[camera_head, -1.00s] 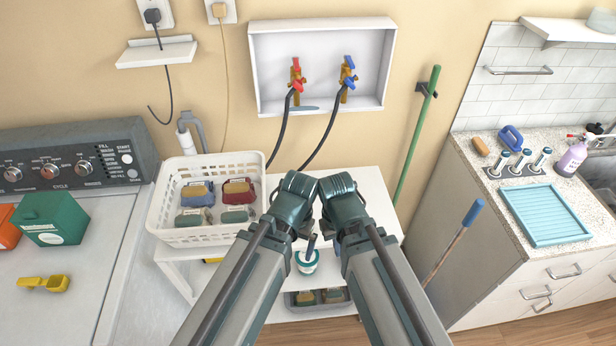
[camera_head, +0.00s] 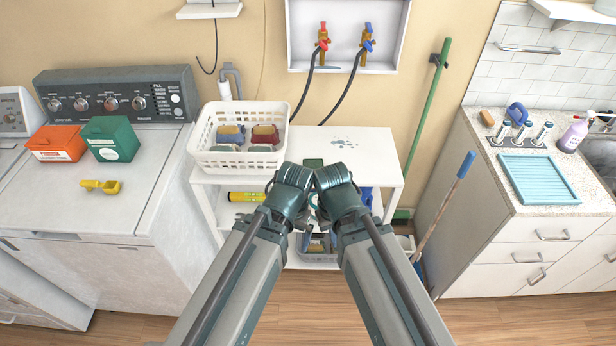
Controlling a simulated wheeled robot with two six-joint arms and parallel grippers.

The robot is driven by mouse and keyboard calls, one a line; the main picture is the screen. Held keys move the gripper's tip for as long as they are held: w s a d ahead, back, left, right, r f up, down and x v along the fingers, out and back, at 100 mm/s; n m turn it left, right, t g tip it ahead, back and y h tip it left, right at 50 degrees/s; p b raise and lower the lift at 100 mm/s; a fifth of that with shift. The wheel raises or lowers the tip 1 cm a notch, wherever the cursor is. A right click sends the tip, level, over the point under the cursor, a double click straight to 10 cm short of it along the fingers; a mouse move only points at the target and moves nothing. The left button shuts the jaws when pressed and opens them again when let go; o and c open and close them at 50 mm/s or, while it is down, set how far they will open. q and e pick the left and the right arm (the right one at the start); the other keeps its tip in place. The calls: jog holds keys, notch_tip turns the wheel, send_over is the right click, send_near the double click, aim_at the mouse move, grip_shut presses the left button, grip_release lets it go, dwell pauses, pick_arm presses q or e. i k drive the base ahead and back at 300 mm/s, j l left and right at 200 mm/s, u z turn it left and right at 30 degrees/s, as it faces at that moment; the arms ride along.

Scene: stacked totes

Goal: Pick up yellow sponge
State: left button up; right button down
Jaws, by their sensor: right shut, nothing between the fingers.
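A small yellow-tan sponge (camera_head: 487,118) lies at the back left of the speckled counter, beside a blue-handled brush (camera_head: 516,112). Both of my arms reach forward side by side, low in the middle of the view, well left of and in front of the sponge. My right gripper (camera_head: 335,180) is at the far end of the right arm, shut and empty in front of the white shelf unit. My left gripper (camera_head: 293,176) is beside it; its fingers are hidden, so I cannot tell its state. Neither touches the sponge.
The white shelf unit (camera_head: 370,150) carries a white basket (camera_head: 240,165) of coloured items. A washer (camera_head: 95,215) stands at left, holding orange and green boxes. A teal drying mat (camera_head: 539,180) lies on the counter. A broom leans by the cabinet. Floor shows in front.

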aim_at(313, 164)
jog(key=i+j+z, duration=0.4)
jog(key=j, duration=0.3)
jog(key=i+j+z, duration=0.2)
jog(key=j, duration=0.2)
